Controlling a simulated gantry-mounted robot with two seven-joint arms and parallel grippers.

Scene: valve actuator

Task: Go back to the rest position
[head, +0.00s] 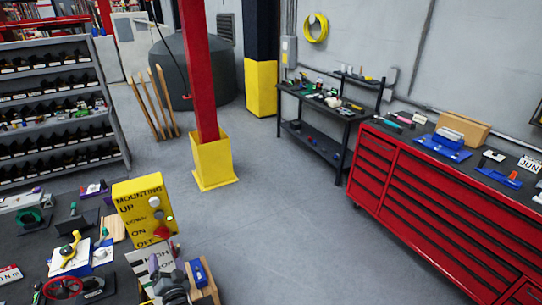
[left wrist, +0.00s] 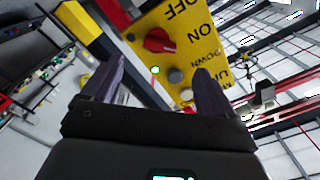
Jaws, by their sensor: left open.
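My left gripper (head: 164,260) is at the bottom of the head view, just in front of the yellow control box (head: 133,207). In the left wrist view the left gripper (left wrist: 158,78) has its two dark purple fingers spread wide, with nothing between them. The same yellow box (left wrist: 213,38) fills the space beyond the fingers, with its lettering upside down. The fingers look apart from the knob. My right gripper is in neither view.
A dark workbench with a yellow-handled part (head: 70,248) and a red handwheel (head: 62,288) lies left of the gripper. A blue item (head: 200,272) is close on its right. A red post with yellow base (head: 213,160) stands beyond. The floor (head: 270,220) to the right is clear.

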